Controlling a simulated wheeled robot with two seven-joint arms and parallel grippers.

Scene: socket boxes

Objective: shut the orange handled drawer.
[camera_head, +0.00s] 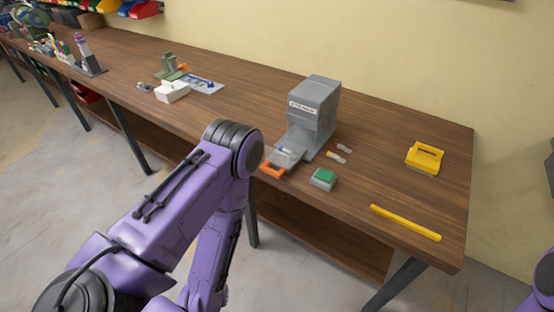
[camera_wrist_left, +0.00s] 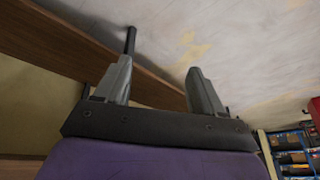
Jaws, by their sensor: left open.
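The orange handle (camera_head: 272,170) is on the front of a clear drawer (camera_head: 285,156) at the base of a grey machine (camera_head: 314,104) on the workbench. The drawer stands pulled out toward the bench's front edge. My left arm reaches up in front of the bench, its elbow close to the left of the handle. My left gripper is hidden in the head view. In the left wrist view my left gripper (camera_wrist_left: 158,82) is open and empty, with the floor and a bench edge beyond it. My right gripper is not in view.
On the wooden bench (camera_head: 400,215), a green-topped box (camera_head: 323,179) stands right of the drawer, with small red and yellow parts beside it. A yellow bar (camera_head: 405,222) and a yellow tool (camera_head: 425,157) lie farther right. A white box (camera_head: 172,91) stands left.

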